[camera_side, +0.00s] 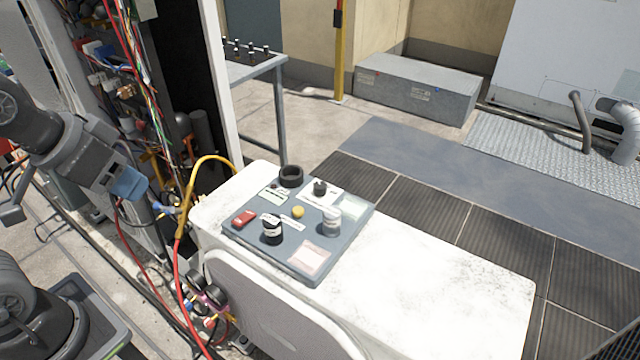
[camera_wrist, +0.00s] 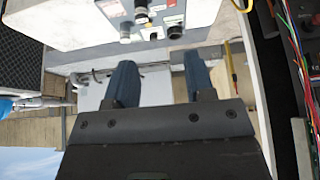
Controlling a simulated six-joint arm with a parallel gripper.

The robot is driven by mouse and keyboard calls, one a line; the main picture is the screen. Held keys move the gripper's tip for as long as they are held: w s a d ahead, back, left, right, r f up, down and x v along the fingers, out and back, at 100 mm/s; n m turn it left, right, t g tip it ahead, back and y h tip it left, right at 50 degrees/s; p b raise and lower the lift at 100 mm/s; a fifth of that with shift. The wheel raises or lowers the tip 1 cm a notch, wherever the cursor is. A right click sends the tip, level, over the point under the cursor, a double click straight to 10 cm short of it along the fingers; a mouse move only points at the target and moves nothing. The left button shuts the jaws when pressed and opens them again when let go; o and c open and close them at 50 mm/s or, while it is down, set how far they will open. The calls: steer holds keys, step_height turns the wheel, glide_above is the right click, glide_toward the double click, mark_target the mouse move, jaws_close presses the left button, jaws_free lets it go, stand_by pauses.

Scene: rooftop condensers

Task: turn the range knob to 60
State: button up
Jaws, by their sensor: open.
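A grey-blue control panel (camera_side: 238,237) lies on a white cabinet top in the side view. It carries a black knob with a pale top (camera_side: 272,230), a grey-white knob (camera_side: 331,222) and a smaller dark knob on a white plate (camera_side: 320,187). Their labels are too small to read, so I cannot tell which is the range knob or its setting. The panel (camera_wrist: 116,12) also shows at the top of the wrist view, partly cut off. My gripper (camera_wrist: 158,62) is open and empty, its two blue fingers apart. In the side view my gripper (camera_side: 128,186) is left of the panel, clear of it.
The panel also has a red switch (camera_side: 244,218), a yellow button (camera_side: 298,212) and a black ring (camera_side: 290,175). A yellow hose (camera_side: 208,158) arches at the cabinet's left end, near my gripper. An open wiring cabinet stands behind left. The white top (camera_side: 430,270) is clear on the right.

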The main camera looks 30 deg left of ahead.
steer(key=shift+o, duration=0.9)
steer(key=w+r+n+h, duration=0.1)
steer(key=w+r+n, duration=0.1)
steer(key=w+n, duration=0.3)
steer(key=w+d, duration=0.1)
steer(key=w, duration=0.2)
steer(key=shift+g, duration=0.4)
steer(key=n+g+h, duration=0.2)
steer(key=n+h, duration=0.1)
steer(key=n, duration=1.7)
glide_above(320, 185)
steer(key=s+a, duration=0.3)
steer(key=a, duration=0.2)
step_height(320, 185, down, 15)
steer(key=x, duration=1.4)
steer(key=shift+s+f, duration=0.1)
steer(key=shift+s, duration=0.1)
steer(key=shift+c, duration=0.4)
steer(key=c, duration=0.8)
steer(key=shift+c, duration=0.2)
